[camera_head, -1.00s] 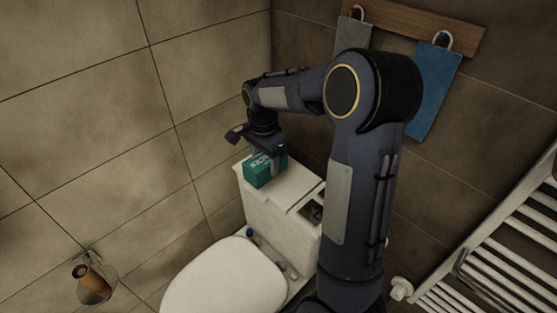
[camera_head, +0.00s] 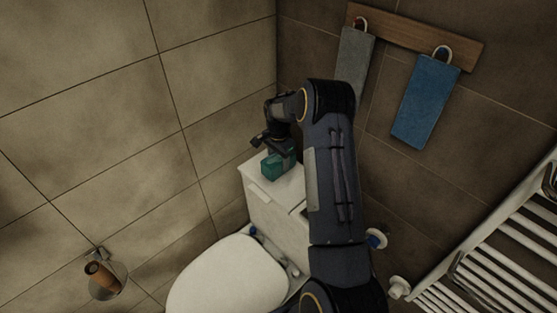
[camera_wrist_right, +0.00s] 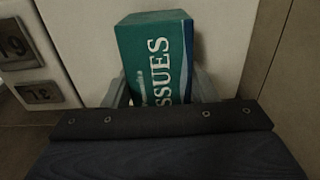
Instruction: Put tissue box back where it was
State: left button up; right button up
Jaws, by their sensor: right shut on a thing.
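The teal tissue box (camera_head: 272,166) is at the top of the white toilet cistern (camera_head: 262,191), near its far left part. I cannot tell whether it rests on the lid or hangs just above it. My right gripper (camera_head: 278,147) is over the box from behind and above, shut on it. In the right wrist view the box (camera_wrist_right: 156,58) shows white "TISSUES" lettering and sits between the two grey fingers (camera_wrist_right: 160,90). My left gripper is not in view.
The toilet's closed white lid (camera_head: 230,280) is in front of the cistern. Tiled walls meet behind it. A grey towel (camera_head: 352,62) and a blue towel (camera_head: 426,101) hang on the right wall. A white radiator (camera_head: 500,245) stands at right, a paper holder (camera_head: 103,278) at left.

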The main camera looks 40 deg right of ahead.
jog(key=shift+f, duration=0.6)
jog(key=shift+f, duration=0.15)
jog(key=o, duration=1)
